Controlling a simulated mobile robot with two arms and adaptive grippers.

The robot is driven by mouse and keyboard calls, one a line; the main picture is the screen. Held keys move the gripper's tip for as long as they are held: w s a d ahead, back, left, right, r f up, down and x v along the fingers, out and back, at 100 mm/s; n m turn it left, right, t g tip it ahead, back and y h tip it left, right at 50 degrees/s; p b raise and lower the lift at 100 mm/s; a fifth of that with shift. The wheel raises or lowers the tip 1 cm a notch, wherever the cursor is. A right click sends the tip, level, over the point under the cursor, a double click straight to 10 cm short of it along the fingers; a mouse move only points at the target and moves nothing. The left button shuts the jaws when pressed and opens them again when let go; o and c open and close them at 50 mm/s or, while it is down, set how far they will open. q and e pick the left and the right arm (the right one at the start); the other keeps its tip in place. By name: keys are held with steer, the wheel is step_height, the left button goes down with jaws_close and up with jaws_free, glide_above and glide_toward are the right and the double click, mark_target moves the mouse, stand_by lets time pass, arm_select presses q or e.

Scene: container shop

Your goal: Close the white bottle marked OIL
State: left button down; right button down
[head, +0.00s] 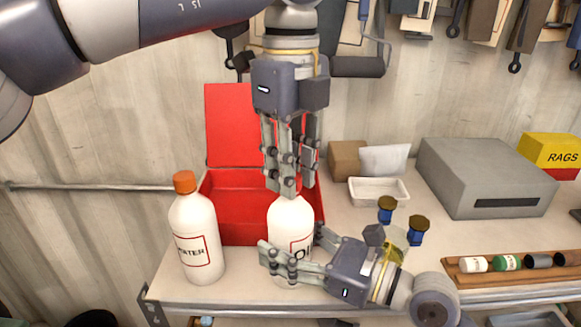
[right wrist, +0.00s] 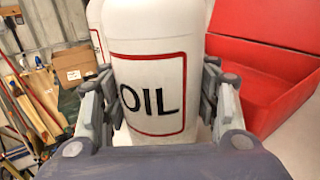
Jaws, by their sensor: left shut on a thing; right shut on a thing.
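The white OIL bottle (head: 289,215) stands upright on the bench in front of the red box; its label faces the right wrist view (right wrist: 150,95). My right gripper (head: 291,250) is shut around the bottle's body from the front right, with fingers on both sides. My left gripper (head: 291,188) points straight down over the bottle's top, its fingers shut at the neck. The cap and the bottle's mouth are hidden between these fingers, so I cannot see how the cap sits.
A white WATER bottle (head: 195,240) with an orange cap stands at the left. The open red box (head: 235,205) is close behind. A white tray (head: 378,191), a grey box (head: 480,175) and a wooden rack (head: 520,268) are to the right. Two blue items (head: 386,212) (head: 417,232) stand behind my right gripper.

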arm_select(q)
steer(key=m, duration=0.6)
steer(key=shift+f, duration=0.1)
steer(key=m, duration=2.2)
steer(key=shift+w, duration=0.1)
steer(key=m, duration=0.5)
steer(key=shift+m, duration=0.3)
steer(key=m, duration=1)
arm_select(e)
steer(key=shift+s, duration=0.1)
arm_select(q)
steer(key=c, duration=1.3)
jaws_free()
